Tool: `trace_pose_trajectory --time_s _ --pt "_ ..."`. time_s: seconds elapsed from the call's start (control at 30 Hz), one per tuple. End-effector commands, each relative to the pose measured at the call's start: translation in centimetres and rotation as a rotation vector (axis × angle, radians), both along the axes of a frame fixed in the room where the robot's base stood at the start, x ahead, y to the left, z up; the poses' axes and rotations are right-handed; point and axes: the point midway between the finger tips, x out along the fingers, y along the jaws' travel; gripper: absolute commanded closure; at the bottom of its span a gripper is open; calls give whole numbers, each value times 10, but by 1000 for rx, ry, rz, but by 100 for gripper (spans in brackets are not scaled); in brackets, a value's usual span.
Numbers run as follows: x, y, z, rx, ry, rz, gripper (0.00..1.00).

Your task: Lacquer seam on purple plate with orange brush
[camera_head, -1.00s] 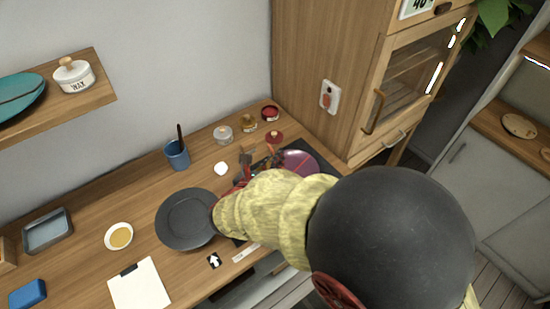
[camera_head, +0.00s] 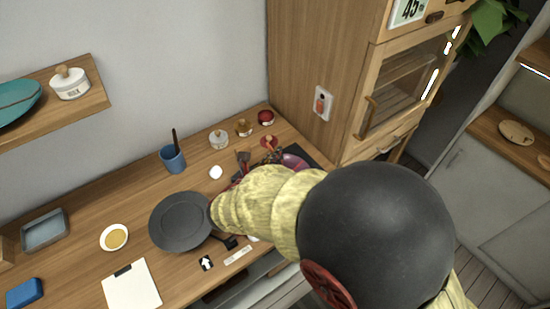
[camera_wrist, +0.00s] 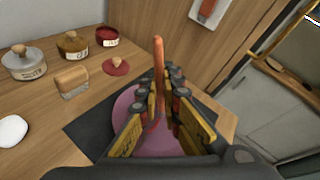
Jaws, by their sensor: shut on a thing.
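In the wrist view my gripper (camera_wrist: 163,103) is shut on the orange brush (camera_wrist: 158,62), whose handle stands up between the fingers. The purple plate (camera_wrist: 127,101) lies on a dark mat right below the gripper. The fingers cover much of the plate, and I cannot make out the brush tip or whether it touches the plate. In the head view the purple plate (camera_head: 296,161) shows only in part, behind my arm.
The dark mat (camera_wrist: 85,130) lies under the plate. Behind stand a grey jar (camera_wrist: 25,64), an amber jar (camera_wrist: 72,46) and a red jar (camera_wrist: 106,36). A red lid (camera_wrist: 116,68) and a wooden block (camera_wrist: 72,82) lie nearer. A dark round plate (camera_head: 180,221) is left of my arm.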

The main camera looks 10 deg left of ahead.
Motion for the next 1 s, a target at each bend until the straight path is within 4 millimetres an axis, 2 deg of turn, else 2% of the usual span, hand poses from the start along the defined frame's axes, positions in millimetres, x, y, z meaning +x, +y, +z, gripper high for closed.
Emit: trace_pose_trajectory --time_s 1.0 --pt "7 1 46 -2 2 -18 100"
